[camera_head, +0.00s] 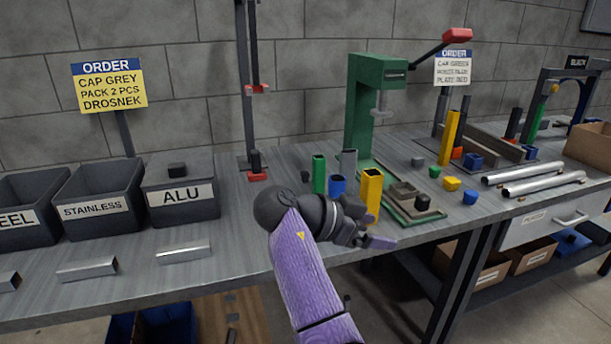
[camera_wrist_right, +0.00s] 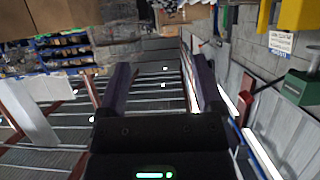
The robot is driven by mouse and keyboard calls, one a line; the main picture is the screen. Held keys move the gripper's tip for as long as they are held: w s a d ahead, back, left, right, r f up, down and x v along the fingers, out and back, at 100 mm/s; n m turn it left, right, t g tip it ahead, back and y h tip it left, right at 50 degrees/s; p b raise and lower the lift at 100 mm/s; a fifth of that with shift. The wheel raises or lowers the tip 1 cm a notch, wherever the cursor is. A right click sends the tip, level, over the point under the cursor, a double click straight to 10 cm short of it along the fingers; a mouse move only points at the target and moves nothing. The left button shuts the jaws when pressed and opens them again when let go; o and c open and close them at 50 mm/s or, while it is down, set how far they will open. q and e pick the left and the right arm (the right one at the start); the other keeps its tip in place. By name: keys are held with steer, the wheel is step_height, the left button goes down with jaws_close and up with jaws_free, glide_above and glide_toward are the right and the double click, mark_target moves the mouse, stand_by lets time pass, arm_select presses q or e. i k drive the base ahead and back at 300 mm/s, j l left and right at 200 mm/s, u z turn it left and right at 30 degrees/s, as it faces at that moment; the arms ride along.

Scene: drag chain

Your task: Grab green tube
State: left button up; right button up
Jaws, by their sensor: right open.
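An upright green tube (camera_head: 319,174) stands on the workbench, left of the green press. A grey tube (camera_head: 348,162) stands behind it to the right, and a short blue tube (camera_head: 338,185) sits close beside it. My right gripper (camera_head: 378,241) is at the bench's front edge, in front of and to the right of the green tube, not touching it. In the right wrist view my right gripper (camera_wrist_right: 163,84) has its two dark fingers spread, with nothing between them. The green tube cannot be made out in that view. My left gripper is not in view.
A yellow tube (camera_head: 371,190) stands just behind my right gripper. The green press (camera_head: 361,110) rises behind. The ALU bin (camera_head: 181,202) is at left, with metal profiles (camera_head: 183,252) before it. Silver tubes (camera_head: 540,186) lie at right. Bare bench lies left of the green tube.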

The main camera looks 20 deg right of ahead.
mark_target(318, 166)
steer(key=i, duration=1.1)
